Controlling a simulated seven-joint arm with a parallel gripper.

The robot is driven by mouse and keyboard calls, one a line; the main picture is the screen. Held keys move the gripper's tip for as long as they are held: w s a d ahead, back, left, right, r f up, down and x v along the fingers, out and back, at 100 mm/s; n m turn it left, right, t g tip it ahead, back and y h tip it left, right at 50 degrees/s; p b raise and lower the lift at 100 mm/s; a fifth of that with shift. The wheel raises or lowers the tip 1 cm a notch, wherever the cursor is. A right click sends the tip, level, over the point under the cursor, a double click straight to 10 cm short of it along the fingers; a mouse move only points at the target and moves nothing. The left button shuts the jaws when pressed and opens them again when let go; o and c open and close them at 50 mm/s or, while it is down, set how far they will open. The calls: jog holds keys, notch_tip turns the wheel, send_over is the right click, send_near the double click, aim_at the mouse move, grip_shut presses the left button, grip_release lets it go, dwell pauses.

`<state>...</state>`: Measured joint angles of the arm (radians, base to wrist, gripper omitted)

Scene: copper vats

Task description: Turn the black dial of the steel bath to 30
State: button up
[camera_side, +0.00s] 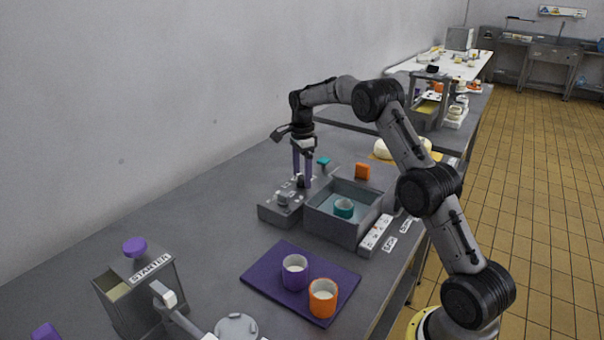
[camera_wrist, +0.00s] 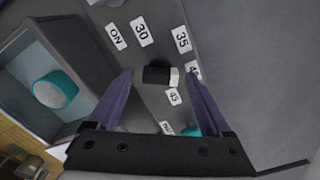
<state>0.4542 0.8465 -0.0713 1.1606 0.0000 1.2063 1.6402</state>
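The steel bath (camera_side: 330,226) stands mid-bench with a teal cup (camera_side: 343,208) inside; the cup also shows in the wrist view (camera_wrist: 55,90). A grey control box (camera_side: 272,212) adjoins its left side. In the wrist view the black dial (camera_wrist: 156,73) has a white end pointing right, toward a partly covered label starting with 4. The 30 label (camera_wrist: 141,31) lies above and left of the dial, the 35 label (camera_wrist: 181,39) above right. My gripper (camera_side: 302,178) points down over the box. Its purple fingers stand apart on either side of the dial, with visible gaps.
A purple mat (camera_side: 258,283) with a purple cup (camera_side: 295,272) and an orange cup (camera_side: 323,298) lies in front. Bare bench lies left of the box.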

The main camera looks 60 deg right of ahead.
grip_shut()
dwell(0.3)
jog(key=n, duration=0.6)
jog(key=shift+r+n, duration=0.1)
jog(key=shift+n, duration=0.2)
jog(key=n, duration=1.1)
jog(key=shift+n, duration=0.4)
jog(key=n, duration=0.5)
jog(key=shift+n, duration=0.4)
